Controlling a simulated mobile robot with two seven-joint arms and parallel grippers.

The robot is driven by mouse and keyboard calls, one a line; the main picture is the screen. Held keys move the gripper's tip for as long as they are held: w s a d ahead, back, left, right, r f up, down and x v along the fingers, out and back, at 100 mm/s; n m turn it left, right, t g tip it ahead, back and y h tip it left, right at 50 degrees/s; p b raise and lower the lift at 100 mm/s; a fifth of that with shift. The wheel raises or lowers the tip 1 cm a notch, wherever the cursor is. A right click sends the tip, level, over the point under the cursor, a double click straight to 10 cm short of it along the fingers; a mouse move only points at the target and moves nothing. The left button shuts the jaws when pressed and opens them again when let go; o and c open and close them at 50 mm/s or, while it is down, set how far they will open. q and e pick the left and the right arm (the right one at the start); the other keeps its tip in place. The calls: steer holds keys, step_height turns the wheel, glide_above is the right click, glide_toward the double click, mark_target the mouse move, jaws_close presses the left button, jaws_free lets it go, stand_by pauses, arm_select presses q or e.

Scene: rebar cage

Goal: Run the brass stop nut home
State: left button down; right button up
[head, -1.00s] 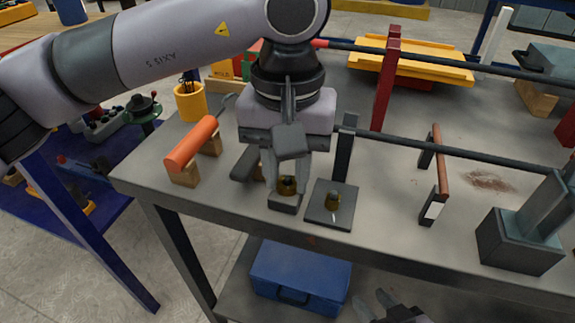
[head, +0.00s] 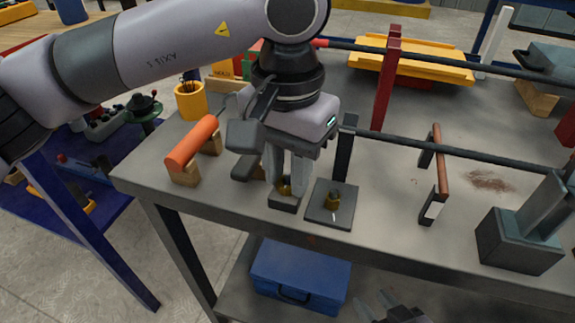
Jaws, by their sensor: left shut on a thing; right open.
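My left gripper (head: 287,187) points straight down over the front of the table. It is shut on a brass nut (head: 285,190), which sits at a small dark block (head: 284,203) near the front edge. The fingers hide much of the nut, so its seating on the block cannot be told. A second brass piece (head: 334,200) stands upright on a dark square plate (head: 321,214), just right of the block and apart from the fingers. My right gripper (head: 376,303) is open and empty, low at the bottom edge, in front of the table.
An orange cylinder (head: 191,143) on wooden blocks lies left of the gripper. A dark post (head: 344,150) stands close behind the plate, carrying a long dark bar (head: 450,155). A red post (head: 385,85) stands further back. The tabletop between plate and brown-handled tool (head: 437,175) is clear.

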mark_target(287, 180)
arm_select(q)
steer(key=c, duration=0.9)
jaws_free()
steer(key=shift+o, duration=0.2)
steer(key=shift+r, duration=0.1)
steer(key=shift+r, duration=0.2)
step_height(287, 180, up, 6)
steer(key=shift+r+p, duration=0.1)
steer(key=shift+p, duration=0.7)
steer(key=shift+r, duration=0.25)
arm_select(e)
steer(key=shift+s+d+f, duration=0.2)
steer(key=shift+d, duration=0.4)
steer(key=shift+s+h, duration=0.15)
steer(key=shift+h, duration=0.15)
